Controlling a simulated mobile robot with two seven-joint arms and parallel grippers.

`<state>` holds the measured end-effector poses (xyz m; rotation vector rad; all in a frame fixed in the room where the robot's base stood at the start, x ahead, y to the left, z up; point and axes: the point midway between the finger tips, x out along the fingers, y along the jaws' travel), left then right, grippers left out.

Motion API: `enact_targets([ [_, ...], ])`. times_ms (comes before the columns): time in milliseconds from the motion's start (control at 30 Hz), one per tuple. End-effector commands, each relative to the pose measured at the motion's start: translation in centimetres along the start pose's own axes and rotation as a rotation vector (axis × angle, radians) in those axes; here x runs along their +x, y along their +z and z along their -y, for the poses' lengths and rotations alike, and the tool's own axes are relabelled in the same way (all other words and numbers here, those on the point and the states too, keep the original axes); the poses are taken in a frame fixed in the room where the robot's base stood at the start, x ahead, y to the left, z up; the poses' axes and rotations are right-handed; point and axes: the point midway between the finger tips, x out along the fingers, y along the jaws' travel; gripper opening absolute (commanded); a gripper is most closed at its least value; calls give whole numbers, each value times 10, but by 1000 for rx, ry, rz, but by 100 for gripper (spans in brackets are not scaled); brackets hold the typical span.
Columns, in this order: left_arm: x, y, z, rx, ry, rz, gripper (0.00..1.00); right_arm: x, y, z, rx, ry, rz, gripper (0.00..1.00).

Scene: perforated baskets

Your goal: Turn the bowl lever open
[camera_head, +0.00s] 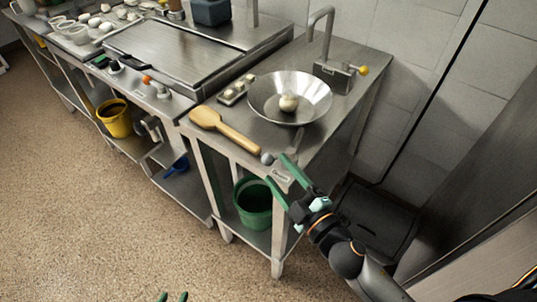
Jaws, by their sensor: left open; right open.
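A wide metal bowl (262,104) sits on the steel counter (225,112), with a round pale item (288,103) in it. A small round grey knob (267,158) is at the counter's front edge, below the bowl; it looks like the bowl lever, but its stem and turn angle are unclear. My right gripper (274,168) is open, its green fingertips just in front of and beside the knob. I cannot tell whether they touch it. My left gripper (173,297) is open at the bottom edge, over the floor; only its green fingertips show.
A wooden paddle (225,131) lies at the counter's front left. A tap (318,30) and a yellow-knobbed valve (363,70) stand behind the bowl. A green bucket (253,203) is on the lower shelf. A griddle (175,50) is at left. The floor at left is clear.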

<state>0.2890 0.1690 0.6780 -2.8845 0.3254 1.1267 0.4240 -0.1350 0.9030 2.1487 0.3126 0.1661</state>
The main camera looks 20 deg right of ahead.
Motion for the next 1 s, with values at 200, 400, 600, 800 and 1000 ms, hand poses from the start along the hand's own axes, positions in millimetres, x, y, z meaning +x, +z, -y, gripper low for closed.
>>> enact_targets([
  [200, -6, -5, 0, -3, -1, -5, 50, 32, -1, -2, 0, 1, -1, 66],
  [400, -8, -5, -1, -3, -1, -2, 50, 48, 0, 0, 1, 1, 0, 66],
  [600, -8, -4, -1, -3, 0, 0, 50, 51, 0, 0, 2, 0, 0, 66],
  [800, -8, -4, -2, -4, 0, 2, 50, 51, 0, 0, 2, 0, 0, 62],
  [1000, -8, -4, -2, -4, 1, 2, 50, 51, 0, 0, 2, 0, 0, 40],
])
